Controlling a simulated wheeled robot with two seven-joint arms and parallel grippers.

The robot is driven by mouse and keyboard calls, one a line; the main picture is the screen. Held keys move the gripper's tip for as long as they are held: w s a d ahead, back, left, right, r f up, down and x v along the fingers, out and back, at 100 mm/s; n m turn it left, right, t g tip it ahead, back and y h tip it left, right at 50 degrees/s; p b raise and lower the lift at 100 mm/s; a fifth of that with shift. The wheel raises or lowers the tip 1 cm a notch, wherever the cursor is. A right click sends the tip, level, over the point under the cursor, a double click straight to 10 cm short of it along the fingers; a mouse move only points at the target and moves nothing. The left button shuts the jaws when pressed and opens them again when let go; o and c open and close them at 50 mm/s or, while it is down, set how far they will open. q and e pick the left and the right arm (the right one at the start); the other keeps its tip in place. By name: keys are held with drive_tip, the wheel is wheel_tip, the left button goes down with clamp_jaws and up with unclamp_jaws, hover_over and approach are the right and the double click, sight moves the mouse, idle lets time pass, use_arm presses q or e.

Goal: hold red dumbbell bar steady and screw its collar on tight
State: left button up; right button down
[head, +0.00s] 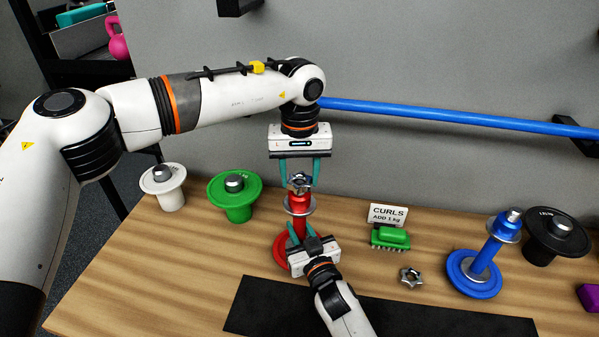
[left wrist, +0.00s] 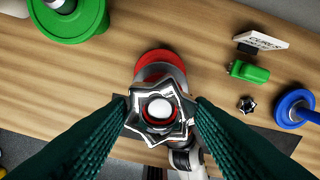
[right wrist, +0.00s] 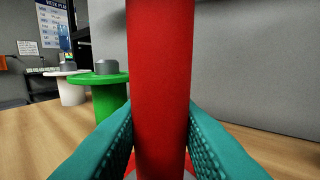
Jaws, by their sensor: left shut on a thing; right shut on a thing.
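The red dumbbell bar (head: 299,224) stands upright on its red base plate (head: 281,250) on the bench. A silver star-shaped collar (head: 299,183) sits at the bar's top end; it also shows around the bar end in the left wrist view (left wrist: 160,112). My left gripper (head: 300,184) points straight down from above, its teal fingers shut on the collar. My right gripper (head: 297,238) comes in low from the front, shut on the red bar, which fills the middle of the right wrist view (right wrist: 161,80). How far the collar is threaded cannot be told.
A green weight (head: 236,200) and a white weight (head: 165,188) stand left. Right are a green brush (head: 390,237), a CURLS card (head: 388,214), a loose star collar (head: 411,277), a blue dumbbell (head: 474,283) and a black weight (head: 543,245). A black mat (head: 400,318) lies in front.

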use_arm(q)
drive_tip(key=shift+f, duration=0.55)
drive_tip(key=m, duration=0.9)
drive_tip(key=shift+m, duration=0.4)
drive_tip(key=o, duration=1.1)
drive_tip(key=shift+r, duration=2.2)
drive_tip(key=shift+c, duration=0.4)
